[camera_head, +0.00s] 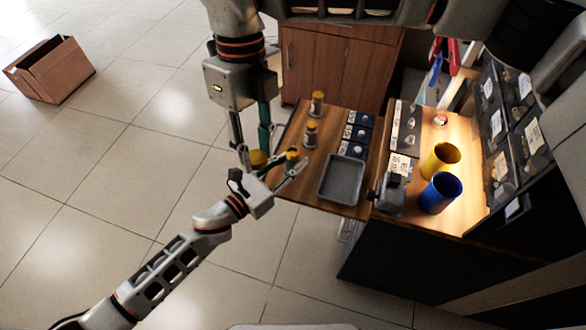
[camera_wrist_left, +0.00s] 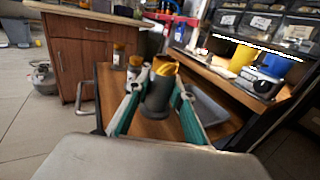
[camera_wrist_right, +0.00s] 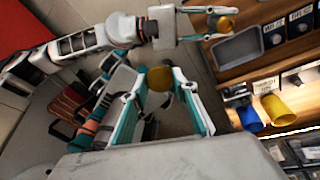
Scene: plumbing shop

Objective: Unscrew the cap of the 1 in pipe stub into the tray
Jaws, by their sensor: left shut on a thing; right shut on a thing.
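Anything beneath that cap is hidden. The grey tray (camera_head: 342,181) lies empty on the wooden table, right of both grippers.
Two yellow-capped stubs (camera_head: 317,103) (camera_head: 311,132) stand on the table behind the tray. Labelled dark blocks (camera_head: 357,133) line its right side. A yellow cup (camera_head: 440,161) and a blue cup (camera_head: 440,193) stand on the lit bench.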

